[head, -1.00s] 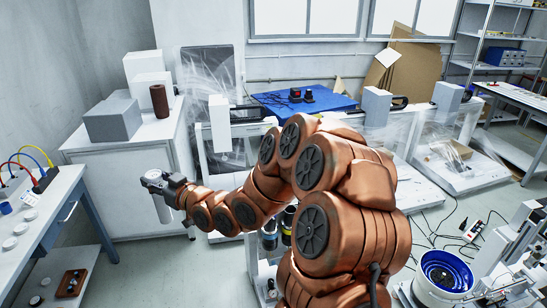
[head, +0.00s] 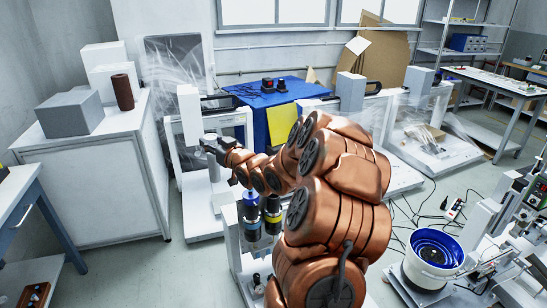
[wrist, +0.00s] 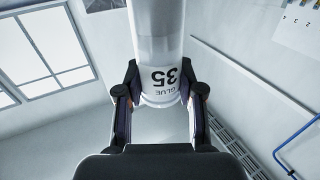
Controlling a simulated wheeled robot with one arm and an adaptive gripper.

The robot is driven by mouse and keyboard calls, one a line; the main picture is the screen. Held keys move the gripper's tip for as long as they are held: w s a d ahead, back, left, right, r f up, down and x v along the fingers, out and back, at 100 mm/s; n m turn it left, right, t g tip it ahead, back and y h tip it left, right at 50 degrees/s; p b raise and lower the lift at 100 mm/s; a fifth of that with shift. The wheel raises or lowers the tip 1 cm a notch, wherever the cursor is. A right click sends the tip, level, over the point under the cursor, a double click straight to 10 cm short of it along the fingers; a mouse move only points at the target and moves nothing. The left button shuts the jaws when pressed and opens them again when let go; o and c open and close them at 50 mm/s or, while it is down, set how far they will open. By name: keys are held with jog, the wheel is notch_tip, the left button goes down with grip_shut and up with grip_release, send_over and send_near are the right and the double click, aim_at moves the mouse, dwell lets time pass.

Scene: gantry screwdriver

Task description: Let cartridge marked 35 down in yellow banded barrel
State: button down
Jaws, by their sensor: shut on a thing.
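My gripper (head: 211,146) is shut on a white cartridge (head: 213,171), which hangs below it in the head view. In the wrist view the cartridge (wrist: 158,30) sits between the two fingers of my gripper (wrist: 158,84), and its label reads "GLUE 35", upside down. The yellow banded barrel (head: 272,216) is dark with a yellow band and stands on a pale stand, right of and lower than my gripper in the head view. A blue banded barrel (head: 251,208) stands just left of it. The cartridge is apart from both barrels. The barrel openings are too small to make out.
A white cabinet (head: 85,185) with grey and white boxes and a brown cylinder stands at the left. A blue-covered table (head: 240,92) is behind. A blue bowl feeder (head: 433,252) and machinery stand at the right. Open floor (head: 130,275) lies at front left.

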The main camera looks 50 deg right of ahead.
jog(key=s+d+f+m+g+h+b, duration=0.1)
jog(key=s+d+f+m+h+b, duration=0.2)
jog(key=d, duration=0.7)
jog(key=s+d+f+h+b, duration=0.2)
jog(key=s+d+f+b, duration=0.25)
jog(key=d, duration=0.55)
jog(key=shift+s+f+b, duration=0.15)
jog(key=shift+f+b, duration=1.2)
jog(key=shift+f, duration=0.8)
jog(key=shift+p, duration=0.45)
